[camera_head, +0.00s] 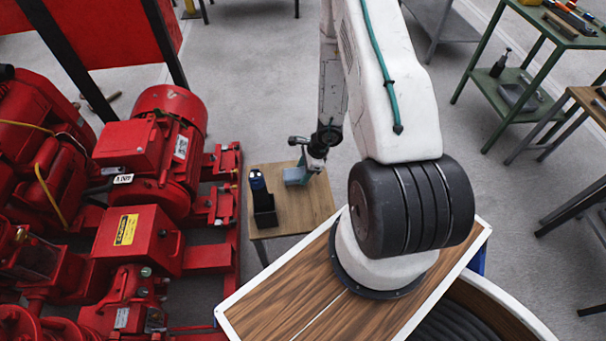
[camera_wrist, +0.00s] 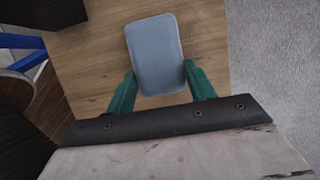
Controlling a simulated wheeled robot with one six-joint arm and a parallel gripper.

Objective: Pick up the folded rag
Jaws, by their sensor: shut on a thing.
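The folded rag (camera_wrist: 155,50) is a grey-blue rounded rectangle in the wrist view. Its near end lies between the two green fingers of my gripper (camera_wrist: 160,82), which are shut on it from both sides. In the head view the rag (camera_head: 296,175) shows small and pale blue at my gripper (camera_head: 305,168), over the small wooden table (camera_head: 300,212). I cannot tell whether the rag touches the tabletop or is just above it. The arm hides part of the gripper in the head view.
Red pump machinery (camera_head: 150,170) fills the left side. Green shelving (camera_head: 540,70) stands at the upper right. Grey floor (camera_head: 255,90) is clear behind the table.

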